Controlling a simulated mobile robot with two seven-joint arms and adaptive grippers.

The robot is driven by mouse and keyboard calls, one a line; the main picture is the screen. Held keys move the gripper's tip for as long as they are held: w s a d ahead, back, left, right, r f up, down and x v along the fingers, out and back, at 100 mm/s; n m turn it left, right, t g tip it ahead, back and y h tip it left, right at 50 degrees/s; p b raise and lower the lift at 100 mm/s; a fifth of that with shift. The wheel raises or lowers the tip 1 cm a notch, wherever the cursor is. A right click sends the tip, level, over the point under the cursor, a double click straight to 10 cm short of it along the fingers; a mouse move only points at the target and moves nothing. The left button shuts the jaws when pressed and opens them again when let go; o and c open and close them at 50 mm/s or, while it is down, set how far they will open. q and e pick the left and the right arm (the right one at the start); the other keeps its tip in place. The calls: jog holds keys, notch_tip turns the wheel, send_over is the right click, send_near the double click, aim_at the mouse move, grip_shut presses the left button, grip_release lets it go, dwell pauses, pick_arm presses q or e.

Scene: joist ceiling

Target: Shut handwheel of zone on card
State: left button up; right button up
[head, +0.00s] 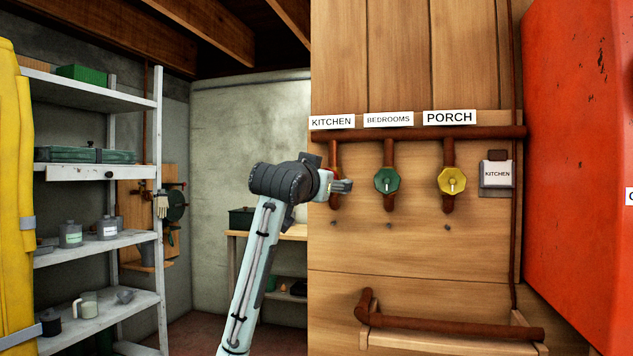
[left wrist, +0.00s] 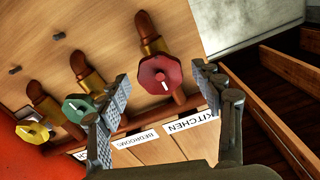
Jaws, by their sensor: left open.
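The card (head: 497,174) on the right of the wooden panel reads KITCHEN. Three labels, KITCHEN (head: 332,121), BEDROOMS (head: 388,119) and PORCH (head: 450,117), sit above three valve branches. The red handwheel (left wrist: 160,80) is on the KITCHEN branch; in the head view my gripper hides it. The green handwheel (head: 387,180) is under BEDROOMS and the yellow handwheel (head: 452,180) under PORCH. My left gripper (head: 343,187) is open in front of the KITCHEN branch. In the left wrist view its fingers (left wrist: 160,72) stand on either side of the red wheel; contact cannot be told. My right gripper is out of view.
A brown pipe (head: 420,133) runs across above the wheels. A lower pipe (head: 455,327) juts out below. A large red cabinet-like body (head: 580,180) stands close on the right. White shelves (head: 95,242) and a yellow hanging item (head: 15,200) are on the left.

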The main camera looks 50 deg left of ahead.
pick_arm(q)
jog(key=v, duration=1)
jog(key=shift+a, duration=0.1)
jog(key=x, duration=1.2)
jog(key=shift+w, duration=0.1)
